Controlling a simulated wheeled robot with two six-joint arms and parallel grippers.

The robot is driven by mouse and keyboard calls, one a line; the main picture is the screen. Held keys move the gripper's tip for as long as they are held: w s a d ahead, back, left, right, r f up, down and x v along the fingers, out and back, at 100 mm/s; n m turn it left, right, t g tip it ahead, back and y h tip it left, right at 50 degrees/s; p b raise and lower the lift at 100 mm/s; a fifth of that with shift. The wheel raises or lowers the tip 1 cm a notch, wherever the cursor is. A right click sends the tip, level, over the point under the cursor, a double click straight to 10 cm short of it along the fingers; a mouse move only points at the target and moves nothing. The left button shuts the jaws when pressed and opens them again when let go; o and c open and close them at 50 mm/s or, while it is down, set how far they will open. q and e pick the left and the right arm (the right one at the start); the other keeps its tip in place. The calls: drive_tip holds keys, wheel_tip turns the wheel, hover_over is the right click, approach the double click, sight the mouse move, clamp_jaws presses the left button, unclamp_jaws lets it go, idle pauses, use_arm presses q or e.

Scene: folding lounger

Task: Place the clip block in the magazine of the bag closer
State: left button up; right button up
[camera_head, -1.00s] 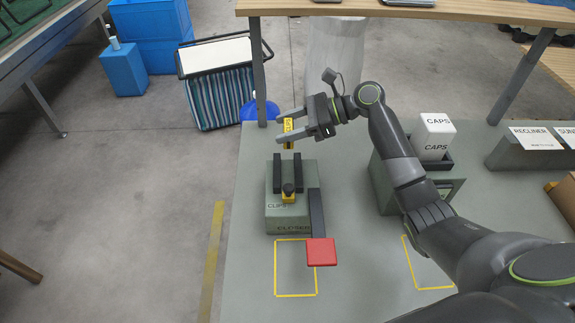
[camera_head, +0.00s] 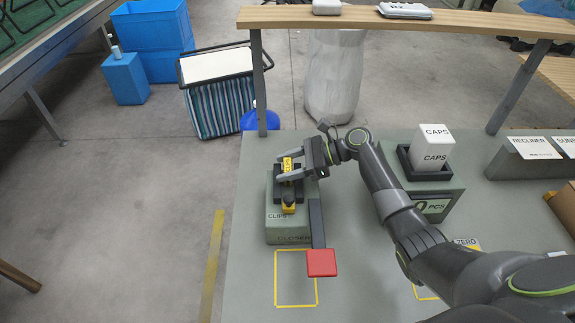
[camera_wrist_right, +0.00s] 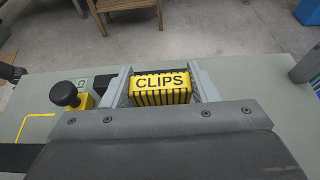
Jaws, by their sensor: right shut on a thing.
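The clip block (camera_wrist_right: 161,84) is yellow with black stripes and the word CLIPS. It also shows in the head view (camera_head: 287,164). My right gripper (camera_head: 288,171) is shut on it, one finger on each side, over the rear part of the bag closer (camera_head: 287,236). The closer is a grey-green box with dark rails on top, a yellow piece with a black knob (camera_head: 288,201) and a lever ending in a red pad (camera_head: 321,263). The magazine between the rails is largely hidden by the gripper, so I cannot tell whether the block touches it. My left gripper is not in view.
A yellow outlined rectangle (camera_head: 296,304) lies in front of the closer. A CAPS box (camera_head: 432,147) stands in a black tray to the right. A wooden shelf (camera_head: 350,18) on metal posts spans the back of the table.

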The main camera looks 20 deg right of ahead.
drive_tip(key=shift+f, duration=0.1)
drive_tip(key=o, duration=1)
drive_tip(key=shift+d+r, duration=0.2)
drive_tip(key=shift+r, duration=0.1)
drive_tip(key=p+v, duration=0.4)
drive_tip(key=v, duration=0.2)
drive_tip(key=shift+s, duration=0.1)
drive_tip(key=shift+s+d+p, duration=0.15)
drive_tip(key=shift+d+p, duration=0.25)
drive_tip(key=shift+d, duration=0.1)
